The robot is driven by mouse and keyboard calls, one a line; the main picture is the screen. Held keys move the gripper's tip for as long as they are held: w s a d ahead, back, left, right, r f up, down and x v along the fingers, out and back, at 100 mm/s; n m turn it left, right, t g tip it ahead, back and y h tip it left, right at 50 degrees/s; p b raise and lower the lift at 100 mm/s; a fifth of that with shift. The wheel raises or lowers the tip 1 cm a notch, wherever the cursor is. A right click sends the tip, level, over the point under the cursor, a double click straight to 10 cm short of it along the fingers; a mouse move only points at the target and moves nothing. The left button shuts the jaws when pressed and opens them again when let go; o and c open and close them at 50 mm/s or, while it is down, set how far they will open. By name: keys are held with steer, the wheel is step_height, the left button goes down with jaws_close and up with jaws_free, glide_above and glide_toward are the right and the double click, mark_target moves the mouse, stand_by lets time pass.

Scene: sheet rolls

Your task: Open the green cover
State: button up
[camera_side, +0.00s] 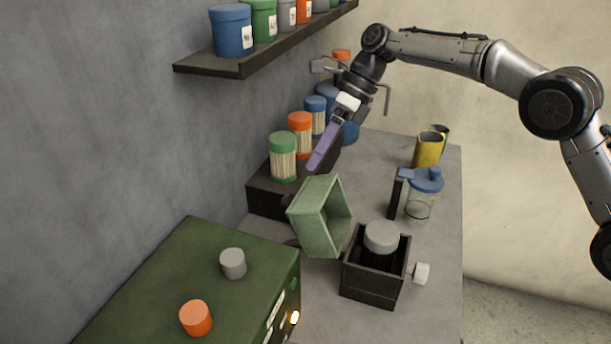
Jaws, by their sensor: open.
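The green cover (304,228) is a pale green hollow box shape. It stands tilted with its hollow side facing right, at the left of a dark open-topped box (369,286). A grey round piece (382,236) shows in the top of that dark box. Whether the cover is joined to the box is not clear. My gripper (318,160), with purple fingers, is above the cover and apart from it. It is open and empty, with its fingers pointing down and left.
A green cabinet (180,268) stands at front left. Jars with green (283,142), orange (300,121) and blue (315,104) lids stand behind the cover. A blue-lidded clear jug (420,205) and yellow cup (428,152) stand right. A shelf (260,62) overhangs upper left.

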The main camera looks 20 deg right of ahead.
steer(key=shift+v, duration=1.95)
